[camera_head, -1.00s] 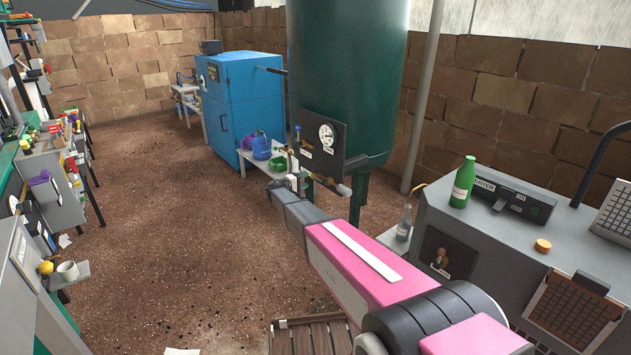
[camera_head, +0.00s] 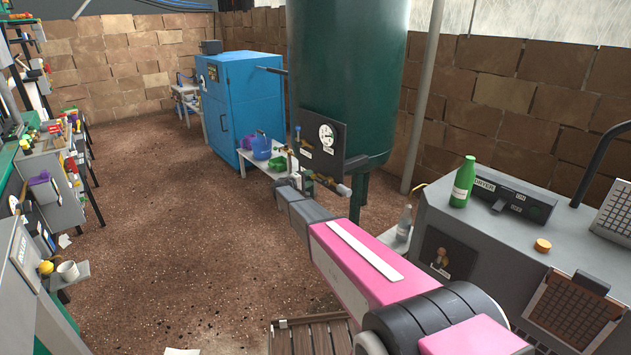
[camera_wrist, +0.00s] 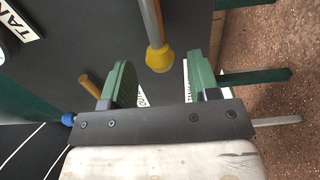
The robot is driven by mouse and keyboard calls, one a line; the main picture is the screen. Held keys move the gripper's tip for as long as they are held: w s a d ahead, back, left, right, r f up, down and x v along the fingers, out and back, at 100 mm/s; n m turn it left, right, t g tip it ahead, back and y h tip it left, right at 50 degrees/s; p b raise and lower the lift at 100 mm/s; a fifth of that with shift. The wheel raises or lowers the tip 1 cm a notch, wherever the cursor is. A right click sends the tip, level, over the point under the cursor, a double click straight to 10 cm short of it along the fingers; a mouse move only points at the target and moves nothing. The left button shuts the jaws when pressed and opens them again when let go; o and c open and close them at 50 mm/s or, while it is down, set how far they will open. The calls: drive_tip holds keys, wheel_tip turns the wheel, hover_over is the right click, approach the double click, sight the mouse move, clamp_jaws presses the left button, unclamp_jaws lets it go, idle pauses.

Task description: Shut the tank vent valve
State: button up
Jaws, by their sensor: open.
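The green tank (camera_head: 345,70) carries a dark panel (camera_head: 352,150) with a gauge, labels and brass pipework (camera_head: 290,160). My gripper is at the panel's lower edge in the head view, its fingers too small to make out. In the wrist view my gripper (camera_wrist: 160,82) is open, with two green fingers apart. A grey rod with a yellow end (camera_wrist: 159,58), seemingly a valve lever, points into the gap between the fingertips. It shows no clear contact with either finger. A label partly reading "TAN" (camera_wrist: 20,22) lies at the upper left; the valve body is not clearly visible.
A brass stub (camera_wrist: 90,86) and a blue knob (camera_wrist: 68,119) lie left of the fingers. A low table (camera_head: 255,170) with a blue jug stands beside a blue cabinet (camera_head: 243,100). A grey bench (camera_head: 470,240) with a green bottle is right of my arm.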

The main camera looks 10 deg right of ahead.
drive_tip(key=shift+x, duration=1.05)
drive_tip(key=c, duration=0.7)
drive_tip(key=shift+o, duration=0.2)
